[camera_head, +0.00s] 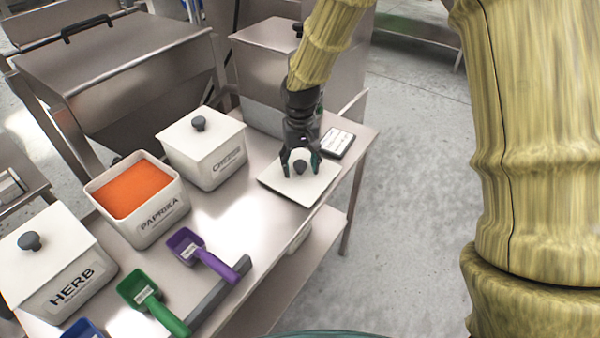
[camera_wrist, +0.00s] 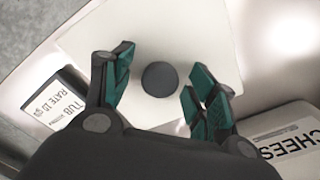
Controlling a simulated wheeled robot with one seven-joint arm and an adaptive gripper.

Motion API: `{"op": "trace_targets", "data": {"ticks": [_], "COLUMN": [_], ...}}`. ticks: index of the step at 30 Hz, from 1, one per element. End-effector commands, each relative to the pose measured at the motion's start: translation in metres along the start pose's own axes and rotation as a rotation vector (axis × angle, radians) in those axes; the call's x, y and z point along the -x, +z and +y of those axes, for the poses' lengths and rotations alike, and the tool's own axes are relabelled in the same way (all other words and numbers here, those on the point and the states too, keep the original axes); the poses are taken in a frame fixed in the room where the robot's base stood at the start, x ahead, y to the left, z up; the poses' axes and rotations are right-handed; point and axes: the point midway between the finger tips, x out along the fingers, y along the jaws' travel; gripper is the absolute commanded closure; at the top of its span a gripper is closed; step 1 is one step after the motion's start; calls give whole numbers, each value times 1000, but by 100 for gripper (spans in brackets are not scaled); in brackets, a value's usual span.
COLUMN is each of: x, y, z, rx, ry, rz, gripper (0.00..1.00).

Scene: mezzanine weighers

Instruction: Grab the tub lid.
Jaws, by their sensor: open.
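The tub lid (camera_head: 280,183) is a flat white square plate with a dark round knob (camera_head: 300,167), lying on the steel table at its right end. In the wrist view the lid (camera_wrist: 150,28) lies under my gripper and its knob (camera_wrist: 160,78) shows between the fingers. My gripper (camera_head: 300,170) is open above the lid, with one teal-padded finger on each side of the knob. The wrist view shows the fingers (camera_wrist: 160,90) apart, with gaps between them and the knob. I cannot tell the exact height of the fingertips over the lid.
An open tub of orange paprika (camera_head: 160,222) stands between the lidded herb tub (camera_head: 75,285) and another lidded white tub (camera_head: 205,172). Purple (camera_head: 215,260) and green scoops (camera_head: 150,300) lie in front. A small labelled device (camera_head: 337,142) sits beside the lid.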

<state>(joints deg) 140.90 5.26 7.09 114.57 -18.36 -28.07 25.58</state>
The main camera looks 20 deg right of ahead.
Motion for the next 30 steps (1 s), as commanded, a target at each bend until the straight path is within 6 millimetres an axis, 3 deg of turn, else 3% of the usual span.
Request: {"op": "trace_targets", "data": {"ticks": [9,18,30], "x": [-6,-6,0], "y": [0,0,-1], "z": [0,0,0], "rx": [0,0,0], "ry": [0,0,0], "rz": [0,0,3], "gripper": [42,94,94]}}
